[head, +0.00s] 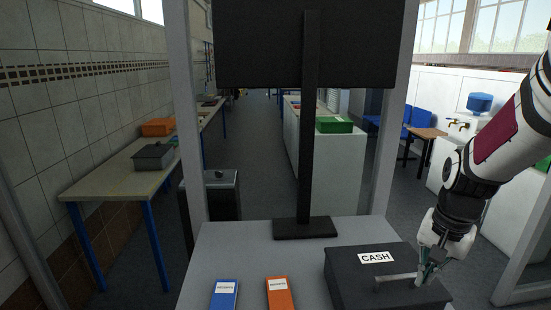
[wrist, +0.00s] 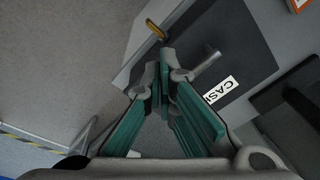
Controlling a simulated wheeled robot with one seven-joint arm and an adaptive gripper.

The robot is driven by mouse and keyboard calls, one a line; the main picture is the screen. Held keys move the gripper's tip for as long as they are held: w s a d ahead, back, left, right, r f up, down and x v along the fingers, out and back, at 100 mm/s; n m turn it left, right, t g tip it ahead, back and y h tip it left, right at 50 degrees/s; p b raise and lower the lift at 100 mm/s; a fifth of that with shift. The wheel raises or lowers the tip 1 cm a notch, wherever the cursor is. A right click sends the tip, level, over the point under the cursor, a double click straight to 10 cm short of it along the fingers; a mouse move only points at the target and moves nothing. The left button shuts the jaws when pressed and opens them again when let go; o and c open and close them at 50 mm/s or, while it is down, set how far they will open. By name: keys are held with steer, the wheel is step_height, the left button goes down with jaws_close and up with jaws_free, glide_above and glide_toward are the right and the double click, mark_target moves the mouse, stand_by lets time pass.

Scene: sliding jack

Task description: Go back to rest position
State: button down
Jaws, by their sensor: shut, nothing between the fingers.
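My gripper (head: 429,270) is at the lower right of the head view, at the right part of the dark cash box (head: 345,262). The box is closed, has a white CASH label and a light bar handle (head: 396,277), and sits on the grey table. In the wrist view my gripper (wrist: 164,72) has its green fingers together with nothing between them. The cash box (wrist: 240,45) lies beyond the fingertips, with its handle (wrist: 207,64) just to their right. A small yellow piece (wrist: 156,30) shows at the box's edge. I cannot tell whether the fingers touch the box.
A blue packet (head: 225,294) and an orange packet (head: 280,294) lie on the grey table (head: 240,250), left of the box. A dark monitor on a stand (head: 304,229) rises at the table's back. A side bench (head: 115,179) stands at the left.

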steer(key=s+a+r+n+t, duration=0.4)
steer(key=s+a+r+n, duration=0.5)
steer(key=s+a+r, duration=0.4)
steer(key=shift+s+r, duration=0.6)
steer(key=shift+s, duration=0.45)
steer(key=shift+a, duration=0.1)
